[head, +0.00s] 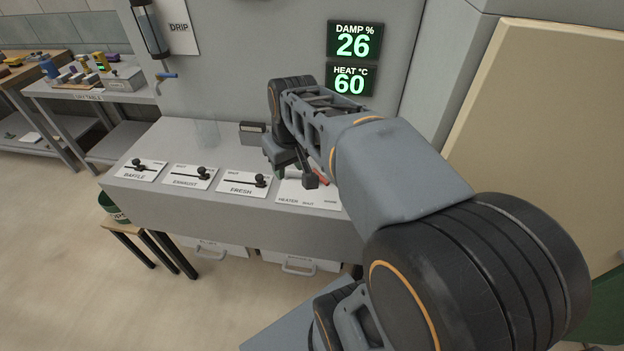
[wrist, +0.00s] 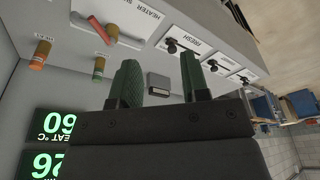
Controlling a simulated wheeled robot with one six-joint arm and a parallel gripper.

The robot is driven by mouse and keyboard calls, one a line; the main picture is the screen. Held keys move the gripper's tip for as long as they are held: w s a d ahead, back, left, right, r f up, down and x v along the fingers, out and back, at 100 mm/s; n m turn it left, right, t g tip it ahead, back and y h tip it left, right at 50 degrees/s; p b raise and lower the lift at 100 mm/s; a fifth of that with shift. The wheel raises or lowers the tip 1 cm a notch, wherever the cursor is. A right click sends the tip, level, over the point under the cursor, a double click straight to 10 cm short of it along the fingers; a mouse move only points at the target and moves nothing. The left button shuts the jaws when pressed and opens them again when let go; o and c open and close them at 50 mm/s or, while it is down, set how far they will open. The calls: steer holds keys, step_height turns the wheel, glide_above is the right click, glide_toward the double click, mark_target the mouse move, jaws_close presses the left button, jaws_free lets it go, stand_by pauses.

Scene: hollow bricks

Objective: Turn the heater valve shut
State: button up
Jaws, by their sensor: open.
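The heater plate (head: 308,197) is on the right end of the grey bench top, partly hidden by my arm. A bit of its red handle (head: 325,181) shows beside my gripper (head: 292,174). In the wrist view the valve's red handle (wrist: 99,30) lies across the white heater plate (wrist: 135,40), at upper left. My gripper (wrist: 159,76) is open, with two green-padded fingers apart and nothing between them. It is above the bench, to the right of the handle in the wrist view and apart from it. The heat display (head: 350,80) reads 60.
Baffle (head: 138,171), exhaust (head: 190,177) and fresh (head: 243,183) slider plates line the bench left of the heater. A small grey box (head: 252,133) sits behind them. The damp display (head: 354,40) reads 26. The wrist view shows red (wrist: 40,55) and green (wrist: 99,68) cylindrical fittings.

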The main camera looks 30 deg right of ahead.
steer(key=w+d+f+g+b, duration=0.1)
steer(key=w+d, duration=0.3)
steer(key=d, duration=0.3)
steer(key=g+y+b, duration=0.1)
steer(key=y, duration=0.1)
glide_toward(323, 177)
steer(key=f, duration=0.5)
steer(key=a+f, duration=0.1)
steer(key=f, duration=0.1)
steer(key=shift+w+a+f, duration=0.1)
steer(key=shift+f, duration=0.1)
steer(key=shift+a+f, duration=0.15)
steer(key=shift+f, duration=0.5)
steer(key=shift+c, duration=0.3)
jaws_close()
